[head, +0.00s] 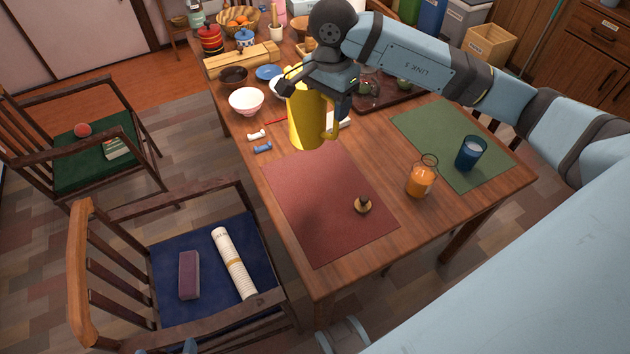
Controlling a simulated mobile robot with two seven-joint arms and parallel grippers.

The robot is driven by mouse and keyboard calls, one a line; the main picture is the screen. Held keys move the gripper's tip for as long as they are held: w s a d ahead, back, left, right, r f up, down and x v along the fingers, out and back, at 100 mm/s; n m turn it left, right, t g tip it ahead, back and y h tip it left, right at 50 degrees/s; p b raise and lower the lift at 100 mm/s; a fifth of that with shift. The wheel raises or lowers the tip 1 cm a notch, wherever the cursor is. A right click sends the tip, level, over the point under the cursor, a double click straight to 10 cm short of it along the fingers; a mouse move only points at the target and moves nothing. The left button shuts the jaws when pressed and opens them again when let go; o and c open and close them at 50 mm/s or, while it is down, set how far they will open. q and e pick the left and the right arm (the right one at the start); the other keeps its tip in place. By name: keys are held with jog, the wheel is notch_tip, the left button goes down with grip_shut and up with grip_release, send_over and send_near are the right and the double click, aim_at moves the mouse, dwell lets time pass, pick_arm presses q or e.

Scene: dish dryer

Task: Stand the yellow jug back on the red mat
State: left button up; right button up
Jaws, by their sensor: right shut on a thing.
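The yellow jug (308,122) is in my right gripper (315,88), which is shut on it near its top. The jug looks roughly upright, with its handle to the right. It seems to hang above the table, just past the far edge of the red mat. The gripper and wrist hide its rim. The red mat (315,220) lies flat at the near left part of the table, with a soft shadow on it. A small dark and gold object (363,205) sits on the mat's right part.
An orange jar (421,178) and a blue cup (471,152) stand right of the red mat; the cup is on a green mat (430,128). White (256,135) and blue (262,147) small rests and a pink-white bowl (246,100) lie left of the jug. Most of the red mat is clear.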

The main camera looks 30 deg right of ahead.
notch_tip(320, 180, down, 19)
dwell(0.5)
jog(key=shift+f, duration=0.2)
jog(key=o, duration=1.5)
jog(key=shift+r, duration=0.15)
